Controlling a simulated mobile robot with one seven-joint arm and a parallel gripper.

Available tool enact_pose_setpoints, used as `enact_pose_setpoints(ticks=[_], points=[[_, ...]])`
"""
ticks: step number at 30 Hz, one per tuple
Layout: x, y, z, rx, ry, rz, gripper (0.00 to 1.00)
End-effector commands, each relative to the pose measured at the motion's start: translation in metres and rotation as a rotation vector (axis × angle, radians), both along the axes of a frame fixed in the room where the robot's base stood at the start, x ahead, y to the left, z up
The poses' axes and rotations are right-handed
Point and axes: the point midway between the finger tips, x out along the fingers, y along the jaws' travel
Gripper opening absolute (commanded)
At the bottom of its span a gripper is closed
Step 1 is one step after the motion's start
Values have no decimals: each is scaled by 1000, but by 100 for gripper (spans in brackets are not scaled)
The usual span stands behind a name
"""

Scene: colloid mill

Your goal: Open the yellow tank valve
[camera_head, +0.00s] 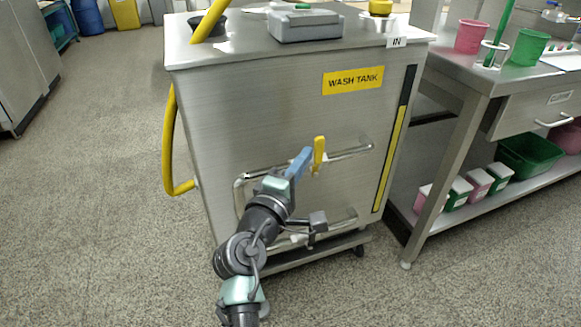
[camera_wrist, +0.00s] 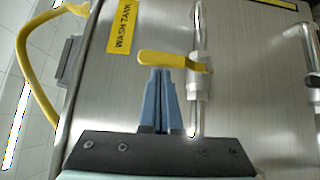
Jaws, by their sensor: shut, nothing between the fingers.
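The yellow valve handle (camera_head: 319,151) stands upright on the front of the steel wash tank (camera_head: 250,125), across a horizontal metal pipe (camera_head: 346,154). The wrist view is turned, so there the yellow valve handle (camera_wrist: 162,59) lies crosswise to the pipe. My gripper (camera_head: 302,160) is just left of the handle in the head view. In the wrist view my gripper's blue fingers (camera_wrist: 160,75) are shut together and empty, with their tips at the handle's edge. I cannot tell whether they touch it.
A lower pipe (camera_head: 338,222) runs under the valve. A yellow hose (camera_head: 167,140) loops down the tank's left side. A steel table (camera_head: 470,75) with pink and green buckets stands at the right. The floor at the left is clear.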

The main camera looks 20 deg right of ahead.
Motion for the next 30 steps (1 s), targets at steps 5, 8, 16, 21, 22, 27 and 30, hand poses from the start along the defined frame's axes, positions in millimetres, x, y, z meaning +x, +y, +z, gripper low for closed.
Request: enact_pose_setpoints(ticks=[5,8,16,21,22,27,30], points=[[0,-1,1,-1,-1,0,0],[0,-1,0,0,0,0,0],[0,-3,5,25,1,0,0],[0,-4,4,52,3,1,0],[0,-4,4,56,3,1,0],[0,-6,5,78,3,0,0],[0,-7,6,95,5,0,0]])
